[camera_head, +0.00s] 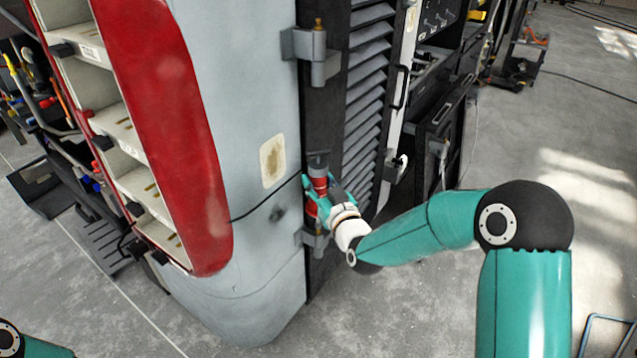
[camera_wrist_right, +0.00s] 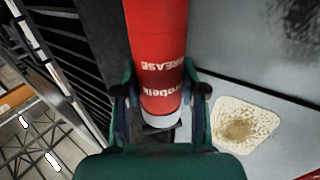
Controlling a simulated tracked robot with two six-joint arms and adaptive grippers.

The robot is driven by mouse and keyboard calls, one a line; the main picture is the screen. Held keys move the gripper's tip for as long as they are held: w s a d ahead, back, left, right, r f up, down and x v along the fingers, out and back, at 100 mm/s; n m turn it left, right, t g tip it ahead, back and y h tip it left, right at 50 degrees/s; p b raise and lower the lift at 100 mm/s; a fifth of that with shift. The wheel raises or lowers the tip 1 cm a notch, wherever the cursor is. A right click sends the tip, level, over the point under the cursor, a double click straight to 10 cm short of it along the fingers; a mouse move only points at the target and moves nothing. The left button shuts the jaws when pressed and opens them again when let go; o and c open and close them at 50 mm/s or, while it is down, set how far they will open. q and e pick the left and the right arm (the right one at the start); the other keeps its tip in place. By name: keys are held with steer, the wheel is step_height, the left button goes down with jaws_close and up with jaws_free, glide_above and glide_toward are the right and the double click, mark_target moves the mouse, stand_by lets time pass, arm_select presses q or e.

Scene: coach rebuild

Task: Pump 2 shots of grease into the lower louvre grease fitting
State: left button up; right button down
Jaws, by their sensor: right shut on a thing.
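My right gripper (camera_head: 322,198) is shut on a red grease gun (camera_head: 318,182) with a dark grey top, beside the black post left of the louvre panel (camera_head: 367,90). In the right wrist view, the fingers (camera_wrist_right: 160,100) of that gripper flank the red body (camera_wrist_right: 160,50), which has upside-down white "GREASE" lettering and a pale end. A lower hinge bracket (camera_head: 314,240) sits just below the gun. The lower grease fitting is hidden by the gun and gripper, so I cannot tell whether they touch. My left gripper is out of view.
An upper hinge (camera_head: 318,55) with a small brass-coloured fitting (camera_head: 318,22) is higher on the post. The grey coach body (camera_head: 245,100) with a stained pale patch (camera_head: 272,160) is to the left. A black cabinet (camera_head: 445,130) stands to the right. Open floor lies farther right.

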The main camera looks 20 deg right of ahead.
steer(key=shift+r+b, duration=0.15)
steer(key=shift+b, duration=0.4)
stand_by(0.9)
steer(key=shift+f+b, duration=1.15)
steer(key=shift+f, duration=0.05)
stand_by(0.9)
steer(key=shift+r, duration=1.1)
steer(key=shift+r+b, duration=0.15)
steer(key=shift+b, duration=0.15)
stand_by(0.9)
steer(key=shift+b, duration=0.55)
stand_by(0.4)
